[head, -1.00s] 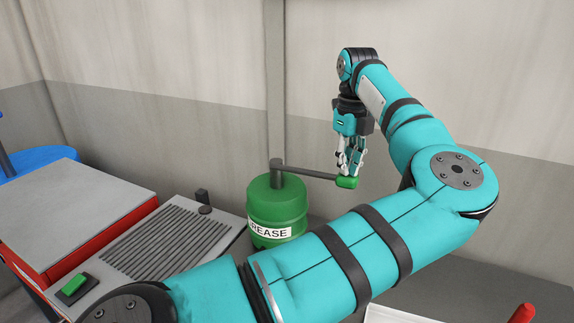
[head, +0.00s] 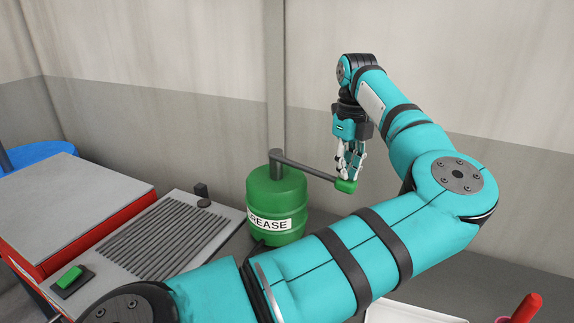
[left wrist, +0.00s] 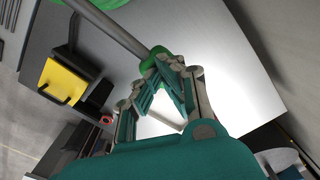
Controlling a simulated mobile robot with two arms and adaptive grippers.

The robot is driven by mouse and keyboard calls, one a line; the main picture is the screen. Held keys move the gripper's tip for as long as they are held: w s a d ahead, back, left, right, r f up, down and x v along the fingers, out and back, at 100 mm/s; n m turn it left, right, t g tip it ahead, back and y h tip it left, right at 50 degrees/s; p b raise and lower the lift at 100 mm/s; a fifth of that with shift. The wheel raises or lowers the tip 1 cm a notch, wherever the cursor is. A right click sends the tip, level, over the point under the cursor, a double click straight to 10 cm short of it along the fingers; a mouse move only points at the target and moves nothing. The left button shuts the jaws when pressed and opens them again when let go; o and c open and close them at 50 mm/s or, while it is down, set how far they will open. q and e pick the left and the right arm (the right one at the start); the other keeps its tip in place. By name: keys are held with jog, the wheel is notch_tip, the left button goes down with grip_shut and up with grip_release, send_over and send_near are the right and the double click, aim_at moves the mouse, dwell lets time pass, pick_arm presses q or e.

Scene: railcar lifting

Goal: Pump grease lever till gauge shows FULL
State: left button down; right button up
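The green grease drum (head: 275,192), labelled GREASE with its first letter partly cut off, stands at the middle of the head view. A grey lever (head: 310,172) runs from its top to the right, sloping down to a green handle (head: 346,187). My left gripper (head: 350,176) points down at the handle, its fingertips touching it from above. In the left wrist view the fingers (left wrist: 168,68) converge to a point at the green handle (left wrist: 153,60). They look shut, and I see no clear grip around the handle. No gauge is visible. My right gripper is out of view.
A ribbed grey panel (head: 160,235) with a green switch (head: 70,276) lies left of the drum, beside a red cabinet (head: 80,240). A white tray (head: 405,315) and a red object (head: 526,307) are at the lower right. The wall is close behind the drum.

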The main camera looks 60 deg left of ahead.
pick_arm(q)
jog(key=shift+f+b, duration=0.35)
jog(key=shift+f, duration=0.35)
notch_tip(320, 180, up, 11)
jog(key=p, duration=0.7)
jog(key=shift+f, duration=0.2)
jog(key=shift+f, duration=0.15)
jog(key=shift+f+b, duration=1)
jog(key=shift+f, duration=0.35)
jog(key=shift+r+p, duration=1.05)
jog(key=shift+r, duration=0.45)
jog(key=shift+r+p, duration=1.85)
jog(key=shift+r, duration=0.65)
